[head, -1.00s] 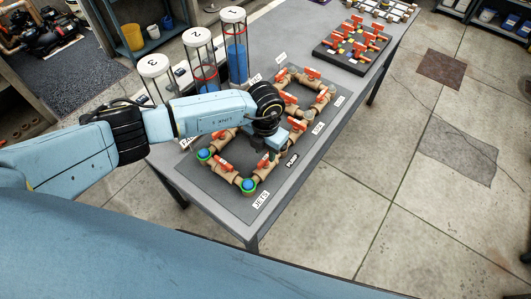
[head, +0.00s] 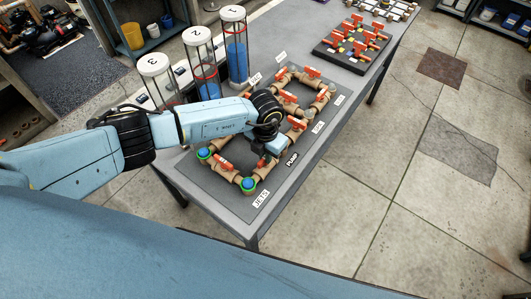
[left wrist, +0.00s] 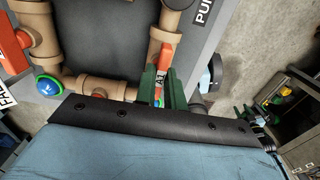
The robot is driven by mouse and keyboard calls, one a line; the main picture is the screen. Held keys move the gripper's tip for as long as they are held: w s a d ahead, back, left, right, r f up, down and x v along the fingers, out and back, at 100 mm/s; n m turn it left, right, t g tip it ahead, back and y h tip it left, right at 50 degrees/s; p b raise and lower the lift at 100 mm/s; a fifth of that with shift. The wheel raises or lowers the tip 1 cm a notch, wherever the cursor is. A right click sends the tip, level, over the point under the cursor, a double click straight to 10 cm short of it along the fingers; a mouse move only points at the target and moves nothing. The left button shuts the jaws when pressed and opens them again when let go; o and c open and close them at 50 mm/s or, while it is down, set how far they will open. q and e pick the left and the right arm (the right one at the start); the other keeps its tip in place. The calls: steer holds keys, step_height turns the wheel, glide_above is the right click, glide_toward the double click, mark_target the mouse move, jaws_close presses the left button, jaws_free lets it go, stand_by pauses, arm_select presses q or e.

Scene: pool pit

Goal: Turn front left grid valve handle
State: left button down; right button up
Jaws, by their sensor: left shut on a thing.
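A grid of tan pipes (head: 240,183) with several orange valve handles lies on a dark mat on the table. My left gripper (head: 268,149) is over the grid's near right run, by the PUMP label (head: 292,159). The head view hides its fingertips and the handle under it. In the left wrist view, my left gripper's green fingers (left wrist: 160,88) are shut on an orange valve handle (left wrist: 166,54) with a small white tag. The handle appears to lie roughly along its pipe (left wrist: 161,36). I cannot tell from the labels whether it is the front left one. My right gripper is out of view.
Clear tubes, one with blue liquid (head: 237,63), stand behind the grid near my arm. Other orange handles (head: 223,161) are close by. A second valve board (head: 352,45) is farther back. The floor to the right (head: 415,230) is clear.

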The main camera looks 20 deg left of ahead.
arm_select(q)
steer(key=m+b, duration=0.3)
steer(key=m, duration=0.1)
steer(key=shift+f, duration=0.15)
steer(key=m+b, duration=0.4)
steer(key=shift+m, duration=0.4)
steer(key=m+b, duration=0.5)
steer(key=shift+b, duration=0.3)
steer(key=shift+m+b, duration=1.75)
steer(key=shift+m, duration=0.35)
steer(key=shift+r, duration=0.2)
steer(key=c, duration=1.5)
jaws_free()
